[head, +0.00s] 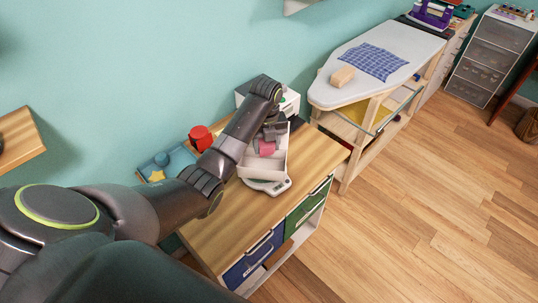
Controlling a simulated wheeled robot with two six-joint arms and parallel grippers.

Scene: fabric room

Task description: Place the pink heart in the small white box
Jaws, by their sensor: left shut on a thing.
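My left gripper (269,140) reaches over the wooden cabinet top and is shut on the pink heart (267,149). The heart is only partly seen under the fingers. The small white box (281,164) is open at the top and sits on a pale scale (278,187). The heart and fingertips appear over or inside the box; I cannot tell whether the heart touches its floor. My arm hides part of the box's left side. My right gripper is not in view.
A red container (201,138) and a blue tray (163,164) with a yellow star stand left of my arm. A white machine (291,103) is behind the gripper. The cabinet top (318,158) is clear at the right. An ironing board (368,52) stands farther right.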

